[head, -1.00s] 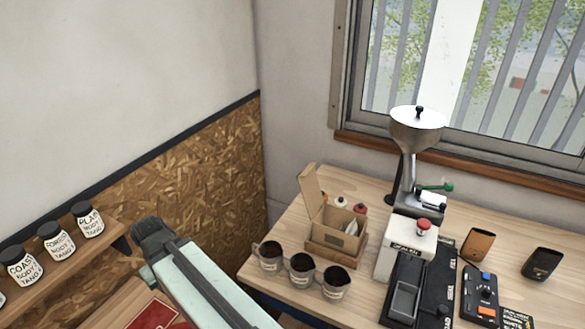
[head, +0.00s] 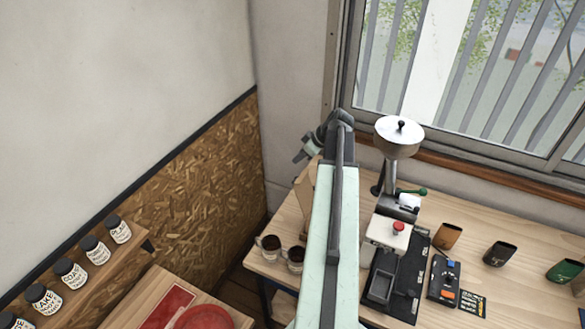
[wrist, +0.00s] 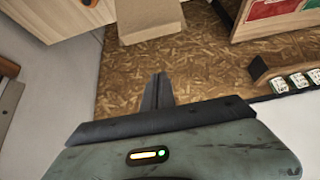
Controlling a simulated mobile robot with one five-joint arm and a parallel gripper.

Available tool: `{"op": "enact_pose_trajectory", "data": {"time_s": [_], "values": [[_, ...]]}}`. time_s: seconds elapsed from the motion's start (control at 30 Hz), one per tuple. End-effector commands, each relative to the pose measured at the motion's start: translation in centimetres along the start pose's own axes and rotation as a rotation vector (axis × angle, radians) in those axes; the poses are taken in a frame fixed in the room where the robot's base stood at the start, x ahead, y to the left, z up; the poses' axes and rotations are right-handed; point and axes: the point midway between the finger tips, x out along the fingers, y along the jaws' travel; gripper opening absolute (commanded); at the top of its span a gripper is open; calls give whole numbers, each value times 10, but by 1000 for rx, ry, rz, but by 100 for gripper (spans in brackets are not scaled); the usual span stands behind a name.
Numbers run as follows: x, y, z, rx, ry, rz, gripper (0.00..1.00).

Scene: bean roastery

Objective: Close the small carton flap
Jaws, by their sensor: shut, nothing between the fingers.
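The small carton is mostly hidden behind my arm in the head view. Only its raised brown flap (head: 308,195) shows, standing upright just left of the arm. My gripper (head: 302,154) is at the end of the arm, above and near the flap, and appears apart from it. In the wrist view my gripper (wrist: 159,84) has its fingers together and holds nothing. A tan panel (wrist: 150,22) lies beyond the fingertips there; I cannot tell for sure that it is the flap.
Dark mugs (head: 270,246) stand at the table's left front. A grinder with a metal hopper (head: 399,138) stands right of my arm. Several labelled jars (head: 95,248) line a shelf at left. The chipboard wall panel (head: 205,165) and window (head: 470,80) bound the space.

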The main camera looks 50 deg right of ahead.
Motion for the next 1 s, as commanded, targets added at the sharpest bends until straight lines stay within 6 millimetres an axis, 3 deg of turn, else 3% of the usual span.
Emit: {"op": "enact_pose_trajectory", "data": {"time_s": [0.27, 0.67, 0.83, 1.0], "values": [[26, -1, 4, -1, -2, -2, 0], [112, -1, 5, -2, -3, -3, 0], [94, -3, 31, 2, -2, 0, 0], [89, -3, 38, 0, -3, -3, 0]]}}
